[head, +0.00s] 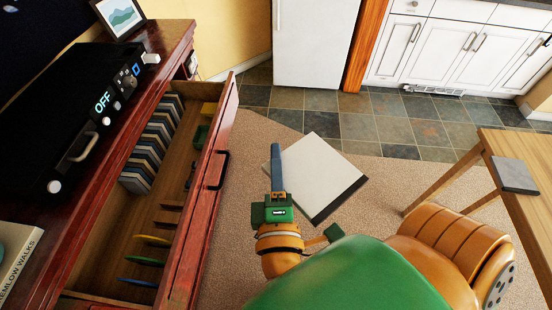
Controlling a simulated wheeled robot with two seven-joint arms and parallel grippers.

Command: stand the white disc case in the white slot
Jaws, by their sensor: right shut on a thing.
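The white disc case (318,172) is a flat white square with a dark strip along its lower right edge. It is tilted, its broad face toward me, in front of the carpet, right of the open drawer (170,195). My right gripper (277,152) is shut on the left side of the case. Slots with thin coloured edges show in the near part of the drawer: a yellow one (151,240), a green one (144,261) and a blue one (138,282). I cannot make out a white slot. My left gripper is not in view.
Several grey-blue cases (147,155) stand in a row in the drawer. The drawer's red-brown front (200,205) lies between them and my gripper. A black device (65,120) sits on the cabinet. A wooden table (525,210) with a grey square (515,176) is at right.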

